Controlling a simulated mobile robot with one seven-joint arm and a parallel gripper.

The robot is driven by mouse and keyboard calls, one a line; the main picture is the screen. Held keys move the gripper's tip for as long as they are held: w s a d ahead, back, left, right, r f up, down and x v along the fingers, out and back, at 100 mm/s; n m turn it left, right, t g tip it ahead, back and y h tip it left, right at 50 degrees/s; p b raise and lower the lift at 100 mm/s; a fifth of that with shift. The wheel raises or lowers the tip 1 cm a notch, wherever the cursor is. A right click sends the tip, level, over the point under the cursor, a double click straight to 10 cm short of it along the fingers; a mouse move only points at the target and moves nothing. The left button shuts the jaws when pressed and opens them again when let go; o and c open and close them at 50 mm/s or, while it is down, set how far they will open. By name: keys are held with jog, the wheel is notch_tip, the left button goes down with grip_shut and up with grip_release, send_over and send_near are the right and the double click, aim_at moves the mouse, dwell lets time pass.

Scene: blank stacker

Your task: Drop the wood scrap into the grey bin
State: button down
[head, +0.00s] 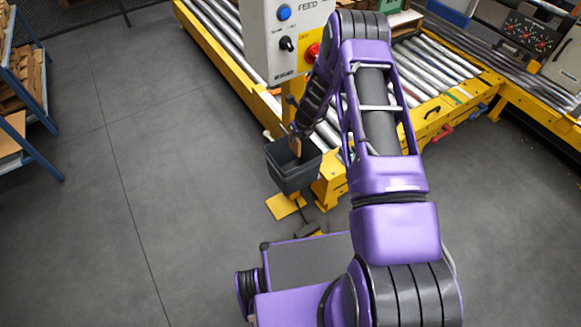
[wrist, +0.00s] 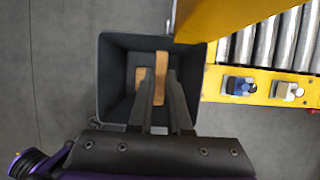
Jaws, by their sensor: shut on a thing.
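The wood scrap (wrist: 161,68) is a light brown strip between the fingertips of my gripper (wrist: 158,92). In the head view the scrap (head: 296,146) shows small, pointing down from my gripper (head: 299,131) at the mouth of the grey bin. The grey bin (head: 292,183) is a dark, square, open-topped box at the yellow conveyor's end. In the wrist view the bin (wrist: 108,80) surrounds the scrap and fingertips on all sides seen. I cannot tell how deep the scrap is. A second brown piece (wrist: 140,74) shows inside the bin, partly hidden by a finger.
A yellow roller conveyor (head: 333,180) stands right of the bin, with a control box (head: 285,45) bearing buttons above it. A yellow foot plate (head: 284,206) lies below the bin. A blue shelf (head: 45,115) stands far left; the floor between is clear.

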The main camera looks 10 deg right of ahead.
jog(key=c, duration=0.8)
grip_release()
jog(key=p+v, duration=0.1)
jog(key=v, duration=0.6)
jog(key=shift+r, duration=0.25)
